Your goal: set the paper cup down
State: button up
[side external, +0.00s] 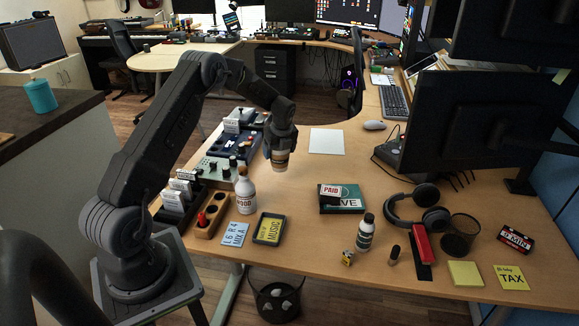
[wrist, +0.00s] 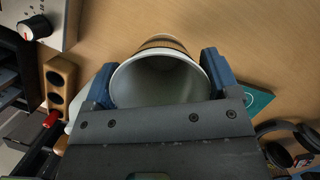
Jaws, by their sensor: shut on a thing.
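The paper cup (side external: 281,159) is a small brown and white cup held upright, or nearly so, in my gripper (side external: 280,147). In the wrist view the cup (wrist: 160,80) shows its white rim and its empty-looking inside. The two blue fingers of my gripper (wrist: 160,85) press on its left and right sides. In the side external view the cup is over the wooden desk (side external: 300,210), behind the white bottle. I cannot tell whether its base touches the desk.
A white bottle (side external: 245,190) stands in front and left of the cup. Left of it are audio boxes (side external: 223,171) and a wooden holder (side external: 211,214). A white sheet (side external: 327,141) lies behind right. A teal box (side external: 342,199) lies front right. Bare desk lies between them.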

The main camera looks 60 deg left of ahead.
jog(key=w+d+f, duration=0.1)
jog(key=w+f, duration=0.1)
jog(key=w, duration=0.1)
jog(key=shift+d+f, duration=0.15)
jog(key=shift+d, duration=0.25)
jog(key=shift+f, duration=1.9)
jog(key=shift+f, duration=0.15)
jog(key=o, duration=0.8)
jog(key=shift+c, duration=0.2)
